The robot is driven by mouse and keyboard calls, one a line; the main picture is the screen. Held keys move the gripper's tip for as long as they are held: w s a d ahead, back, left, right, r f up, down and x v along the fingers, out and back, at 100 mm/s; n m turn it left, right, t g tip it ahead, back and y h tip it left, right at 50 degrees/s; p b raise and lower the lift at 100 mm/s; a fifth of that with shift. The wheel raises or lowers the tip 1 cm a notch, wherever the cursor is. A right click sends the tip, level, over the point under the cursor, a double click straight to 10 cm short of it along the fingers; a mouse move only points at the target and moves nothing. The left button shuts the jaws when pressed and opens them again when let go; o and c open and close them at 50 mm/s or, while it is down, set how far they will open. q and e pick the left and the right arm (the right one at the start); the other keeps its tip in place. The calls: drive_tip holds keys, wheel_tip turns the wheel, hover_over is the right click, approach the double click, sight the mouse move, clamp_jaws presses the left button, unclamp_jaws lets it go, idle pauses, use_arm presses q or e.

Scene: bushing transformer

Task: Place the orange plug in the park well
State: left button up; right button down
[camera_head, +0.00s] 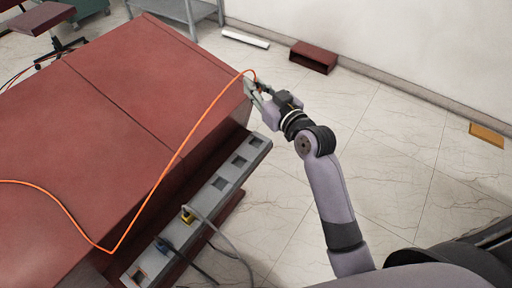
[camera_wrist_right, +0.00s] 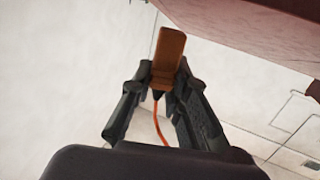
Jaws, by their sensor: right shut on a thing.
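My right gripper (camera_head: 256,92) is shut on the orange plug, near the right end of the red cabinet. In the right wrist view the orange plug (camera_wrist_right: 168,54) is a flat orange-brown block sticking out past the fingertips of my gripper (camera_wrist_right: 162,82). The orange cable (camera_head: 180,150) runs from the gripper across the cabinet top; it also hangs below the plug in the wrist view (camera_wrist_right: 159,125). A grey strip (camera_head: 208,197) along the cabinet's front has several square wells, some empty. Which one is the park well I cannot tell. My left gripper is not in view.
The red cabinet (camera_head: 130,110) fills the left. A yellow plug (camera_head: 187,215) and a blue plug (camera_head: 163,246) with grey cables sit in the strip. A dark red box (camera_head: 313,56) and a white bar (camera_head: 245,39) lie on the floor.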

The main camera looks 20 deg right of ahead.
wheel_tip(320, 180, down, 16)
drive_tip(key=b, duration=0.3)
drive_tip(key=shift+r, duration=0.25)
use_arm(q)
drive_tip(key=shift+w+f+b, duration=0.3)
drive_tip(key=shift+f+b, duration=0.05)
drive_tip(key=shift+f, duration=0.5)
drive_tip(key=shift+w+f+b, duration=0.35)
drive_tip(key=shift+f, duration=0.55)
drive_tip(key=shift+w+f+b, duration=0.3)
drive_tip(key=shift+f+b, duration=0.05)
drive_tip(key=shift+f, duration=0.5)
use_arm(e)
drive_tip(key=shift+f, duration=1.9)
drive_tip(key=shift+f, duration=0.15)
drive_tip(key=c, duration=1.6)
unclamp_jaws()
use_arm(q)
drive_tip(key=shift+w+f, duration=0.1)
use_arm(e)
drive_tip(key=shift+o, duration=0.3)
